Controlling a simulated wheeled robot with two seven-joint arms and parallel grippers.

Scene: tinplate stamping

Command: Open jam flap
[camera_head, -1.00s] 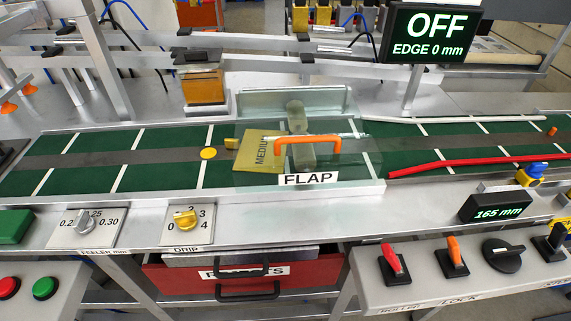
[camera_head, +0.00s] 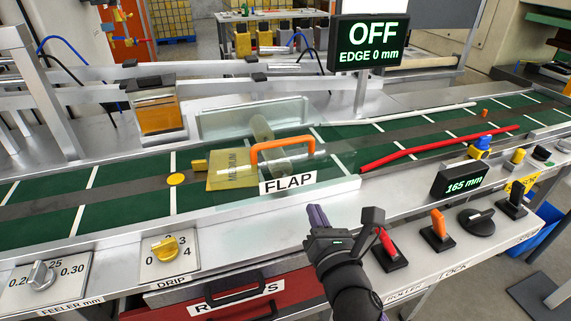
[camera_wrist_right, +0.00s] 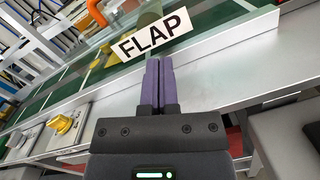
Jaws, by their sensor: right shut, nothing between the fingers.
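The jam flap is a clear cover over the green belt, with an orange handle (camera_head: 282,150) on top and a white FLAP label (camera_head: 288,180) on its front. It looks closed. A yellow MEDIUM plate (camera_head: 230,170) lies partly under it. My right gripper (camera_head: 316,214) is shut and empty, in front of and below the flap's label, apart from the handle. In the right wrist view its purple fingers (camera_wrist_right: 158,65) are together, pointing toward the FLAP label (camera_wrist_right: 151,37); the orange handle (camera_wrist_right: 178,3) shows at the top edge. My left gripper is not in view.
A red rod (camera_head: 440,147) lies along the belt right of the flap. The red roller switch (camera_head: 389,247) and orange lock switch (camera_head: 438,226) stand close right of my gripper. A 165 mm display (camera_head: 460,180) stands behind them. The DRIP knob (camera_head: 165,246) is at left front.

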